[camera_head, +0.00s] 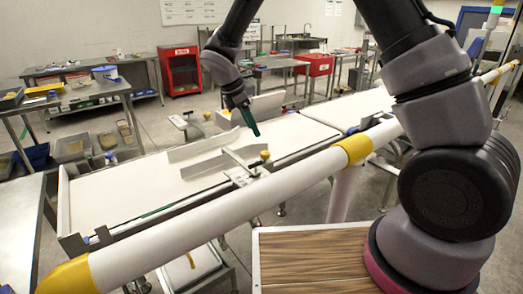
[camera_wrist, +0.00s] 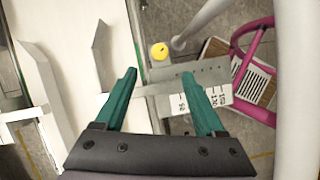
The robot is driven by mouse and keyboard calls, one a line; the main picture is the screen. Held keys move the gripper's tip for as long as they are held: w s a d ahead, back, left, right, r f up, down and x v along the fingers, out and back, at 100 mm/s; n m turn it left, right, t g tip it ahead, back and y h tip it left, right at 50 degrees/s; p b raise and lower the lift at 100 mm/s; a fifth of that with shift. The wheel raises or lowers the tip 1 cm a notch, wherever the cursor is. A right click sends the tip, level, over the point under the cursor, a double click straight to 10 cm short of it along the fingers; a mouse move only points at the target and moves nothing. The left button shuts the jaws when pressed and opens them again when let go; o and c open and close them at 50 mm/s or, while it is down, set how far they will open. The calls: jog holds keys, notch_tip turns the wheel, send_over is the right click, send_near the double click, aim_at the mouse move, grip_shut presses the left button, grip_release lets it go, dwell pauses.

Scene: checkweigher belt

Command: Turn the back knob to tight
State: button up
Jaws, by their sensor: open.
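A yellow knob (camera_head: 265,155) stands on the bracket at the near side of the belt. It also shows in the wrist view (camera_wrist: 160,51), round and with a small dark mark, beside a white scale plate (camera_wrist: 205,100). Another yellow knob (camera_head: 207,115) shows small at the far side of the belt. I cannot tell from the pictures which one is called the back knob, nor read their tight marks. My gripper (camera_head: 254,130) is above the belt, between the two knobs. In the wrist view, its teal fingers (camera_wrist: 159,74) are spread and empty, apart from the near knob.
Angled guide plates (camera_head: 205,158) stand on the white belt (camera_head: 125,190). A thick white and yellow rail (camera_head: 230,205) crosses in front of the belt. A wood-topped surface (camera_head: 315,255) lies nearer. Tables and a red cabinet (camera_head: 180,70) stand farther back.

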aim_at(264, 153)
jog(key=x, duration=1.1)
grip_shut()
